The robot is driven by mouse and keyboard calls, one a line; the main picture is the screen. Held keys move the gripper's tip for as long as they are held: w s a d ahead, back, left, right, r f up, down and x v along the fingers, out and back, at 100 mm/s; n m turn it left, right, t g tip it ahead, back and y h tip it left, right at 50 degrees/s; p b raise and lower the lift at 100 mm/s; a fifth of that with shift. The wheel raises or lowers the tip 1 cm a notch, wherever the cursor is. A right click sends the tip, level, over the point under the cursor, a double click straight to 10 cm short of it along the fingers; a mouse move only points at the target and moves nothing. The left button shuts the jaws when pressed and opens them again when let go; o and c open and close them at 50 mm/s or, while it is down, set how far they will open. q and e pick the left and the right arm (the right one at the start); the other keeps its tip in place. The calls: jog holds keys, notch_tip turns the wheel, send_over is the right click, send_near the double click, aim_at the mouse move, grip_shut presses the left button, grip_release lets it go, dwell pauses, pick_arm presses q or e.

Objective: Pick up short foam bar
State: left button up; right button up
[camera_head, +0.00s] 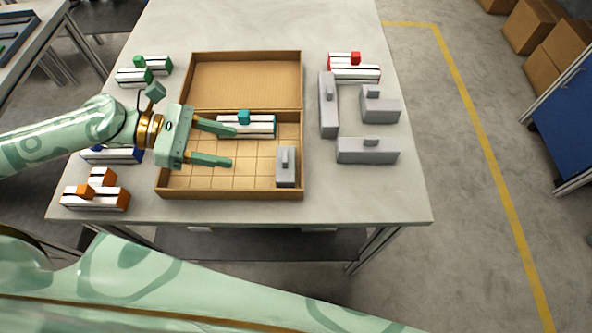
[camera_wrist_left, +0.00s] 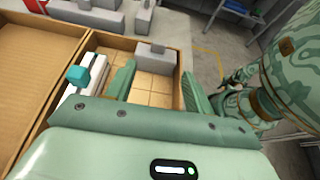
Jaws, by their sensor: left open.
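Which grey piece is the short foam bar is not labelled; a short grey bar (camera_head: 286,172) with a small raised handle stands in the front right corner of the cardboard box (camera_head: 229,194). It also shows in the left wrist view (camera_wrist_left: 151,55), beyond the fingertips. Another short grey block (camera_head: 380,106) stands on the table right of the box. My left gripper (camera_head: 231,145) is open and empty over the box's front compartment, its fingers pointing right. The grey bar in the box lies right of the fingers, apart from them. My right gripper is not in view.
A white striped piece with a teal knob (camera_head: 246,127) is in the front compartment, close by the upper finger. Two longer grey bars, one upright in the picture (camera_head: 328,105) and one crosswise (camera_head: 367,152), lie right of the box. The back compartment (camera_head: 245,85) is empty.

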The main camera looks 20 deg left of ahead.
aim_at(283, 156)
pick_arm(q)
jog(key=b+x, duration=0.1)
jog(key=x, duration=0.8)
jog(key=shift+w+r, duration=0.1)
jog(key=shift+r, duration=0.05)
jog(key=b+x, duration=0.1)
jog(key=x, duration=0.5)
jog(key=shift+w+r, duration=0.1)
jog(key=shift+r, duration=0.1)
jog(key=c, duration=1)
